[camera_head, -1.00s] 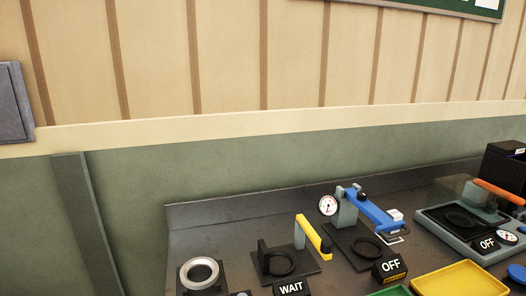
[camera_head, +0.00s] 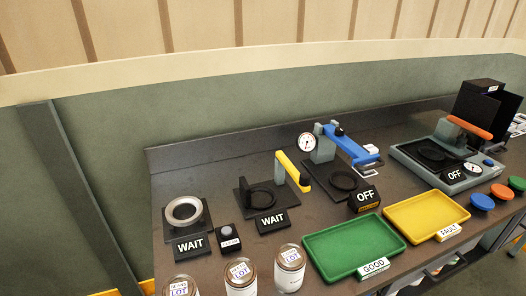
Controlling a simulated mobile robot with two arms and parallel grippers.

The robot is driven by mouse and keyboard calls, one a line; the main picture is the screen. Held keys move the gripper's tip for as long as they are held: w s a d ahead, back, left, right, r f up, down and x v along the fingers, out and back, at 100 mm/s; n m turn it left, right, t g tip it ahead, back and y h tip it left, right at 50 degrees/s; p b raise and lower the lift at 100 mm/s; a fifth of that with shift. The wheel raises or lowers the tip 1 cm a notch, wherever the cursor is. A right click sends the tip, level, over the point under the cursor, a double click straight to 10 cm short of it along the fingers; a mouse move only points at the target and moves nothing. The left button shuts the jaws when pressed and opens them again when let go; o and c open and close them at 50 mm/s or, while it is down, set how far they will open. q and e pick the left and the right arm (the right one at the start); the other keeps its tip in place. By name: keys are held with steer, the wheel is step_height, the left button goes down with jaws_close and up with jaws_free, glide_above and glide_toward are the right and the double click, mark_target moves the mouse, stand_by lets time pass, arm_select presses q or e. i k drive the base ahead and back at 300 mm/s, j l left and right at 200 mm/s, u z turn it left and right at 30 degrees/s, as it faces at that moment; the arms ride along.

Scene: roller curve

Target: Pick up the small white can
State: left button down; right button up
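Three small white cans with lot labels stand near the front edge of the bench, at the bottom of the head view: a left can (camera_head: 181,286), a middle can (camera_head: 241,277) and a right can (camera_head: 290,268). The left and middle cans are cut off by the frame's lower edge. The right can shows almost whole and stands left of the green tray. Neither of my grippers is in view.
The dark bench (camera_head: 300,222) carries a ring fixture (camera_head: 184,212), a yellow-handled fixture (camera_head: 293,170), a blue-handled press (camera_head: 350,146), and an orange-handled station (camera_head: 468,127). A green tray (camera_head: 340,240) and yellow tray (camera_head: 425,208) lie in front. A black box (camera_head: 487,100) stands back right.

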mark_target(290, 258)
steer(key=k+j, duration=0.3)
steer(key=k+j+z, duration=0.15)
steer(key=k, duration=0.35)
steer(key=j, duration=0.1)
